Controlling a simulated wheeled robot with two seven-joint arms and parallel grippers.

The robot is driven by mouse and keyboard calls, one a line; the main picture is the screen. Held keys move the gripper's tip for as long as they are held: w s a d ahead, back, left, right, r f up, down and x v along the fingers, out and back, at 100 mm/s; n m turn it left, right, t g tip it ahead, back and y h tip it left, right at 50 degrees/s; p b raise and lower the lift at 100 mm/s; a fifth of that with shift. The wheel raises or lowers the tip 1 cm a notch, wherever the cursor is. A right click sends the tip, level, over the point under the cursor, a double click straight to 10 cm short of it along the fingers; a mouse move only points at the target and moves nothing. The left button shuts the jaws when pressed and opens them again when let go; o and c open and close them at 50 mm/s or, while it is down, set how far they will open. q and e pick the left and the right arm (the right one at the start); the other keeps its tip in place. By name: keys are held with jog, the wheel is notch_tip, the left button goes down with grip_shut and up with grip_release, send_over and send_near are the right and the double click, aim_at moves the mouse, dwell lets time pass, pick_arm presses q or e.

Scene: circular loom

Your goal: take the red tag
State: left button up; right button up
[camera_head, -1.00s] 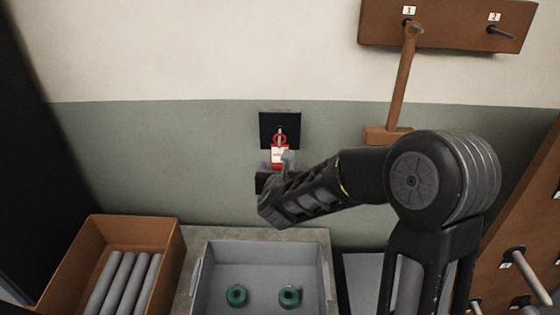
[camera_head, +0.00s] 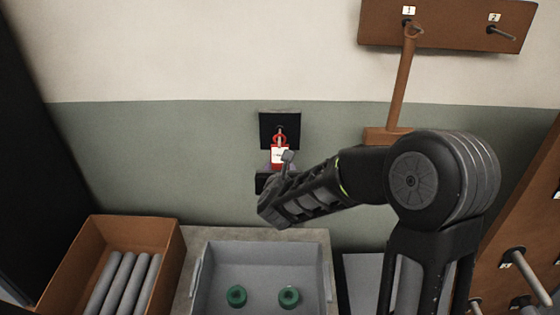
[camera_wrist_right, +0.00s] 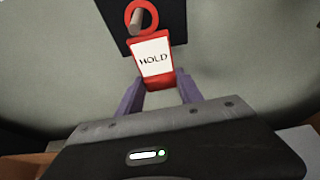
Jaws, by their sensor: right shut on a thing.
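The red tag (camera_head: 279,156) has a white face and a ring at its top. It hangs by the ring on a peg of a dark wall plate (camera_head: 278,121). In the right wrist view the tag (camera_wrist_right: 154,58) reads "HOLD" and its ring is still around the peg (camera_wrist_right: 137,20). My right gripper (camera_wrist_right: 160,84) is shut on the lower edge of the tag, one finger on each side. In the head view my right gripper (camera_head: 287,162) is at the tag, partly hidden by its own wrist. My left gripper is not in view.
Below stand a grey tray (camera_head: 262,250) with two green nuts (camera_head: 289,296) and a brown box (camera_head: 140,229) with several grey rods. A wooden mallet (camera_head: 401,85) hangs from a pegboard (camera_head: 450,20) at upper right. Another brown pegboard (camera_head: 515,240) stands at right.

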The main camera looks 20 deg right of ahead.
grip_shut()
jog(key=shift+s, duration=0.1)
jog(key=shift+s+a+r, duration=0.3)
jog(key=shift+s, duration=0.15)
jog(key=shift+s+a+r+b, duration=0.15)
jog(key=shift+s+a, duration=0.25)
jog(key=shift+s, duration=0.45)
jog(key=shift+s+a+r+b, duration=0.1)
jog(key=shift+s+a+b, duration=0.25)
jog(key=shift+s, duration=0.45)
jog(key=shift+s+a+r+b, duration=0.1)
jog(key=shift+s+a, duration=0.35)
jog(key=shift+s, duration=0.4)
jog(key=shift+f, duration=0.1)
